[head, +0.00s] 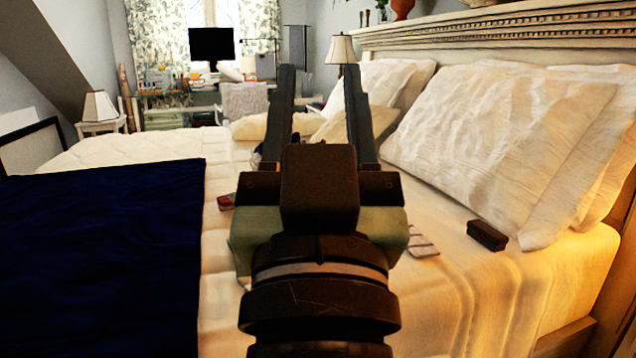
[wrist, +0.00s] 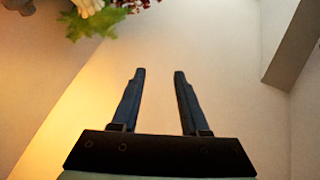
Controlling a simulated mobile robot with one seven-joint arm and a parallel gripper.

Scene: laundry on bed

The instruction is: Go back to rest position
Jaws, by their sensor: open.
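My gripper (head: 318,105) stands in the middle of the head view, above the bed, with its two dark fingers pointing up and spread apart. It is open, and nothing shows between the fingers. In the wrist view my gripper (wrist: 159,75) is open and empty against a plain, warmly lit wall (wrist: 220,50). My gripper and arm hide part of the bed behind them in the head view.
The bed (head: 228,300) bears a dark blue blanket (head: 100,260), white pillows (head: 490,130), a small dark block (head: 487,236) and a red item (head: 226,201). The headboard (head: 480,40) runs along the right. Leaves (wrist: 92,20) show at the wrist view's top.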

